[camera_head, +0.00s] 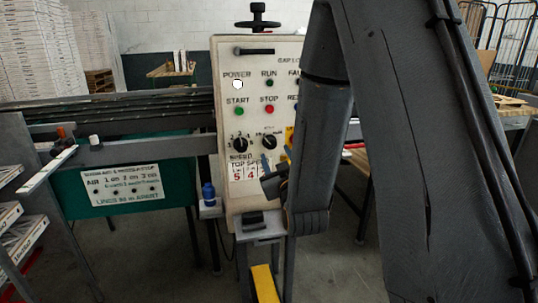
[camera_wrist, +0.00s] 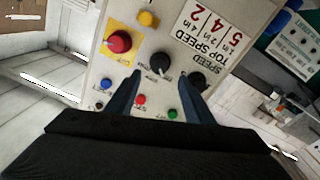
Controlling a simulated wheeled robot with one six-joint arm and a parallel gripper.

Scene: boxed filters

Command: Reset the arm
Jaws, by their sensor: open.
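My gripper (camera_wrist: 157,100) is open in the wrist view, its two dark blue fingers spread in front of a control panel. In the head view my gripper (camera_head: 270,172) is at the lower right of the panel (camera_head: 228,130), partly hidden by my own arm. Between the fingers nothing is held. The panel's black knob (camera_wrist: 160,63) shows just beyond the fingertips, and the second speed knob (camera_wrist: 197,80) is near the right finger. Whether the fingers touch the panel cannot be told. My arm covers the panel's right side in the head view.
A red emergency knob (camera_wrist: 118,41) on yellow sits left of the fingers in the wrist view. A green board (camera_head: 90,205) and a metal rail (camera_head: 120,153) stand left of the panel. A blue bottle (camera_head: 208,194) stands on a small ledge. Stacked boxes (camera_head: 40,50) are at the back left.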

